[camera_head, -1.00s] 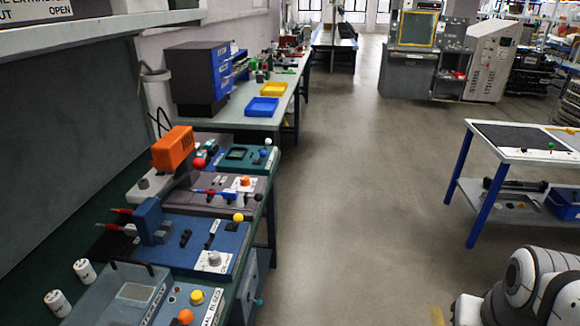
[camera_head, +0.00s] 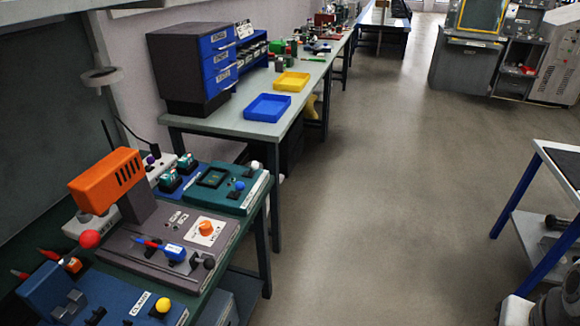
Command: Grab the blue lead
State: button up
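A small blue pen-shaped thing (camera_head: 172,252) with a red end lies across the grey-purple panel (camera_head: 138,262) at lower left. It looks like the blue lead, though no cable can be made out on it. It lies just left of a dark knob and below a white square plate with an orange knob (camera_head: 206,228). My gripper is not in view. Only a bit of white and dark rounded arm shows in the bottom right corner.
A teal panel (camera_head: 218,188) is behind and a blue panel (camera_head: 105,292) in front. A long bench (camera_head: 215,118) continues behind. The floor to the right is clear up to a blue-legged table (camera_head: 522,185).

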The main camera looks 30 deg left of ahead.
aim_at(175, 252)
jog(key=z, duration=0.05)
jog(key=i, duration=1.35)
jog(key=u, duration=3.55)
jog(key=i, duration=1)
